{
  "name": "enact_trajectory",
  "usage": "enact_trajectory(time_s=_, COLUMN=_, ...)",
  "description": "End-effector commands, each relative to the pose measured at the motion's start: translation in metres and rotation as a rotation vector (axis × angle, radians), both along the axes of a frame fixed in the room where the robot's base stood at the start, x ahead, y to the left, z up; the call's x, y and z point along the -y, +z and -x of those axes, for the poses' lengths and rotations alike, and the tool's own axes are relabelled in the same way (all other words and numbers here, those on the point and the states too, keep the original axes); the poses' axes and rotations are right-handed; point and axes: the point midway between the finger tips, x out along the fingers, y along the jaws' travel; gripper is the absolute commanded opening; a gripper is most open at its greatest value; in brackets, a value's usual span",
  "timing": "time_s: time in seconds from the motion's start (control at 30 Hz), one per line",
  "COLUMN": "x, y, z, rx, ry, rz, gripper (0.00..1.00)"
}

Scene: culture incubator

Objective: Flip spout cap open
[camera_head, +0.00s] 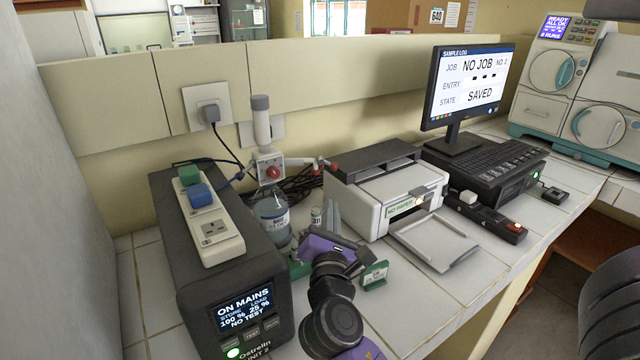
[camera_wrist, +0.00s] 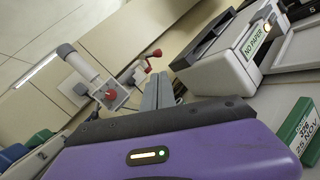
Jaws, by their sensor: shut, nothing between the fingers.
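A bottle-top dispenser (camera_head: 263,130) with a white barrel and grey top stands on a clear bottle (camera_head: 272,218). Its body carries a red knob (camera_head: 272,172). Its spout reaches right to a red spout cap (camera_head: 333,168). The wrist view shows the dispenser (camera_wrist: 90,72) tilted, with the red cap (camera_wrist: 151,56) at the spout's end; whether the cap is closed is too small to tell. My gripper (camera_head: 331,208) has a purple body and grey fingers. It is shut and empty, below the spout cap in the head view. The fingers (camera_wrist: 158,88) show just below the cap in the wrist view.
A black power unit (camera_head: 240,285) with a socket strip (camera_head: 208,225) stands left. A printer (camera_head: 390,195) stands close right of my gripper. A small vial (camera_head: 316,214) is beside the bottle. Cables lie behind the bottle.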

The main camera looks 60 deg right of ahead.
Motion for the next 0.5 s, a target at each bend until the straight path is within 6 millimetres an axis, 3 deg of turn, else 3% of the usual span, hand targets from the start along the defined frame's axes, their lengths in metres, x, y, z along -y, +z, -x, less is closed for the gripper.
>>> enact_trajectory(time_s=0.33, x=0.001, y=0.001, z=0.0, rx=-0.001, ry=-0.001, rz=0.001, gripper=0.0)
enact_trajectory(time_s=0.5, x=0.015, y=0.004, z=-0.007, rx=0.001, ry=-0.002, rz=0.001, gripper=0.0)
